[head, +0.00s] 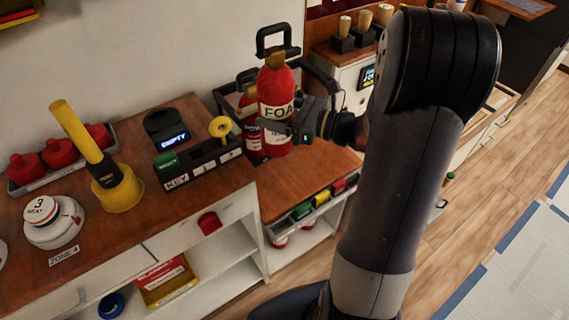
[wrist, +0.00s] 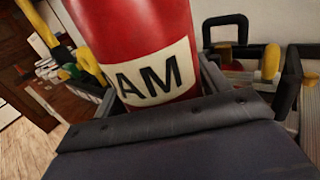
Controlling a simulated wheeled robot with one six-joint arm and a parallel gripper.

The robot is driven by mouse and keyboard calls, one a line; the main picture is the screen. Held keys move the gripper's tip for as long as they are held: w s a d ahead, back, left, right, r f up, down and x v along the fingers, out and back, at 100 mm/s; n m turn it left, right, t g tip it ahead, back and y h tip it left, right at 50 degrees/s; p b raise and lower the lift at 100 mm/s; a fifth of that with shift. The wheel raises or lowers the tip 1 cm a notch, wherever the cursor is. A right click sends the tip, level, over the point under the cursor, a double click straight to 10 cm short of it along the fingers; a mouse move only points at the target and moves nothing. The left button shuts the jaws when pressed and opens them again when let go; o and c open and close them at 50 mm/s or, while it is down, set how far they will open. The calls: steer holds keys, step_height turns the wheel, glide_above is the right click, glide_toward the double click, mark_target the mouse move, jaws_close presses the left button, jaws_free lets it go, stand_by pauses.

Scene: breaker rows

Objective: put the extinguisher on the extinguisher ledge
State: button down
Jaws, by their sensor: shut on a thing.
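A red extinguisher (head: 278,88) with a white label reading "FOA", a brass-coloured neck and a black handle stands upright in my gripper's hold in the head view. My gripper (head: 291,130) is shut around its body from the right. The wrist view shows the same extinguisher (wrist: 135,25), its label reading "AM", between the jaws. A second red extinguisher (head: 250,134) stands close behind and left of it, partly hidden. A dark rail, apparently the extinguisher ledge's (head: 322,80), runs behind them. Whether the held extinguisher's base touches the surface is hard to tell.
Left of the extinguishers are a black key tray (head: 200,162), a yellow-handled plunger-like tool (head: 118,190) and a white knob (head: 52,220). A wooden top (head: 305,178) is clear in front of the extinguishers. Wooden-handled items (head: 362,22) stand behind on the right.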

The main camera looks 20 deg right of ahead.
steer(key=shift+w+a, duration=0.15)
step_height(320, 180, down, 18)
steer(key=b, duration=0.3)
steer(key=shift+r+b, duration=0.15)
steer(key=shift+b, duration=0.25)
steer(key=shift+f, duration=0.2)
steer(key=shift+c, duration=1.1)
jaws_free()
steer(key=shift+f, duration=0.1)
steer(key=shift+o, duration=0.3)
steer(key=v, duration=1.2)
